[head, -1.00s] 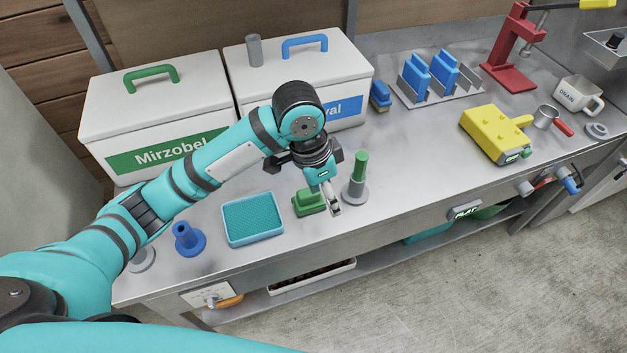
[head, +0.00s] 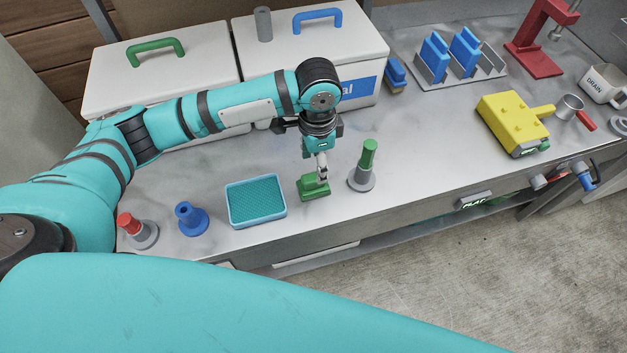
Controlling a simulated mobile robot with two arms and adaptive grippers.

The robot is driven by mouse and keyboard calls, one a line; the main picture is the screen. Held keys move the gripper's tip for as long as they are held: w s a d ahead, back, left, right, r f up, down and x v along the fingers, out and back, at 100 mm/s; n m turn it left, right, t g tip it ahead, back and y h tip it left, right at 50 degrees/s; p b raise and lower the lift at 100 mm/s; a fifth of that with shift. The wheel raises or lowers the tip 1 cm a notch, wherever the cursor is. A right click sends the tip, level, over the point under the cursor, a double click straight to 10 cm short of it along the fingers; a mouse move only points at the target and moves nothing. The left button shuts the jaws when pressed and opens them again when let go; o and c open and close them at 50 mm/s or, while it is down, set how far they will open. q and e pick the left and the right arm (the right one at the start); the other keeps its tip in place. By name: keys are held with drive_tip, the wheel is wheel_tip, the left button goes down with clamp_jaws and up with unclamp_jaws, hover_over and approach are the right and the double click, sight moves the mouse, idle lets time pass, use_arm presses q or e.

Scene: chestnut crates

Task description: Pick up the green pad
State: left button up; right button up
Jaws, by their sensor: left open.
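The green pad (head: 312,190) is a small green block on the metal bench, between a light-blue tray (head: 257,221) and a green-topped stand (head: 362,180). My left gripper (head: 322,175) points down over it, with its fingertips at the pad's upper right part. The gripper is open. The fingers hide part of the pad, and I cannot tell whether they touch it. My right gripper is not in view.
Blue (head: 191,219) and red (head: 132,226) stamp-like pieces stand left of the tray. White boxes (head: 355,45) stand behind my left arm. A rack with blue pads (head: 450,84) and a yellow block (head: 512,122) are at right. The front bench edge is close.

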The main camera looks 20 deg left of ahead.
sight(313, 177)
use_arm(q)
drive_tip(key=shift+s+f, duration=0.1)
drive_tip(key=shift+f, duration=0.4)
drive_tip(key=f, duration=0.1)
drive_tip(key=f+p, duration=0.1)
drive_tip(key=f, duration=0.2)
drive_tip(key=shift+s+a+f+p, duration=0.2)
drive_tip(key=shift+a+p, duration=0.1)
drive_tip(key=shift+a, duration=0.05)
drive_tip(key=shift+f, duration=0.3)
drive_tip(key=c, duration=1)
clamp_jaws()
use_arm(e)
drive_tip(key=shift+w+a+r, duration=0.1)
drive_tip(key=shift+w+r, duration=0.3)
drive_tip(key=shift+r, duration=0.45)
